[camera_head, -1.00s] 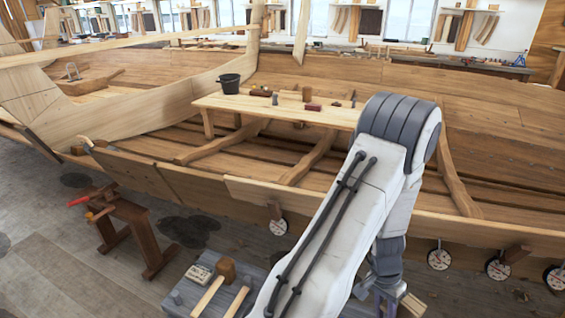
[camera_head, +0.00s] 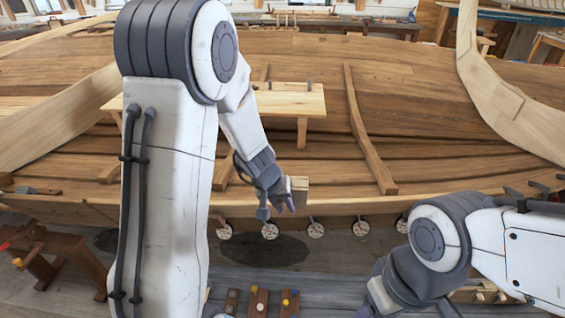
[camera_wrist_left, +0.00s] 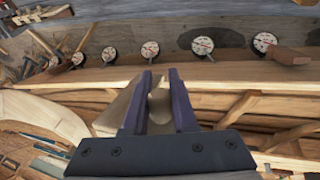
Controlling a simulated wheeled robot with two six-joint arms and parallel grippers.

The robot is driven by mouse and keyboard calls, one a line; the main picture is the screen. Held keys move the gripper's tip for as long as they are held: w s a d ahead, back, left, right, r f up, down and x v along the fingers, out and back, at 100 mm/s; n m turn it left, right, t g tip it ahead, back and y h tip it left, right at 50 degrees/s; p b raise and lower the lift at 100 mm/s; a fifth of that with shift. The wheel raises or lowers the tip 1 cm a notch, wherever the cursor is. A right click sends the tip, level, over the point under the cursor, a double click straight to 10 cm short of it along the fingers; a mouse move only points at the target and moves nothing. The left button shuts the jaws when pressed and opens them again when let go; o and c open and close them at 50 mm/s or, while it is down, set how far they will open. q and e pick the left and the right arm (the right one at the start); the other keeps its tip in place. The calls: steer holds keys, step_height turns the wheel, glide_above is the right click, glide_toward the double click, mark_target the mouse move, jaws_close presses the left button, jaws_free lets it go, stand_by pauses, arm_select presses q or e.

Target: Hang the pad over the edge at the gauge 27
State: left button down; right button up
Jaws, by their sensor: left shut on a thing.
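My left gripper (camera_head: 285,203) is shut on a pale beige pad (camera_head: 299,187), beside the hull's near edge (camera_head: 330,208). In the left wrist view the pad (camera_wrist_left: 121,108) shows between and left of the dark fingers (camera_wrist_left: 160,76). The pad looks close above the edge; I cannot tell if it touches. Several round gauges hang below the edge, including one (camera_head: 270,230) below the gripper and one (camera_head: 315,229) to its right. Their numbers are too small to read. My right gripper (camera_head: 378,295) is low at the bottom, partly cut off; its fingers are unclear.
A brown block (camera_wrist_left: 290,56) sits on the edge near the right gauges in the left wrist view. A plank table (camera_head: 290,100) stands inside the hull.

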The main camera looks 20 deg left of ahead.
arm_select(q)
steer(key=shift+n+t, duration=0.3)
steer(key=shift+t, duration=0.1)
steer(key=r, duration=0.1)
steer(key=r+p, duration=0.1)
steer(key=r, duration=0.3)
steer(key=shift+w+a+r+p, duration=0.1)
steer(key=shift+w+r+p, duration=0.1)
steer(key=shift+w+p, duration=0.2)
steer(key=w+f+b, duration=0.2)
steer(key=f+b, duration=0.5)
steer(key=f, duration=0.2)
steer(key=w+a+f+b, duration=0.1)
steer(key=w+f+b, duration=0.1)
steer(key=f+b, duration=0.5)
steer(key=shift+w+a+f+b, duration=0.3)
steer(key=shift+f+b, duration=0.05)
steer(key=shift+f, duration=0.8)
arm_select(e)
step_height(320, 180, down, 11)
steer(key=shift+f, duration=0.15)
arm_select(q)
steer(key=shift+f, duration=0.2)
arm_select(e)
steer(key=shift+f, duration=0.25)
arm_select(q)
steer(key=c, duration=0.6)
jaws_free()
steer(key=shift+c, duration=0.2)
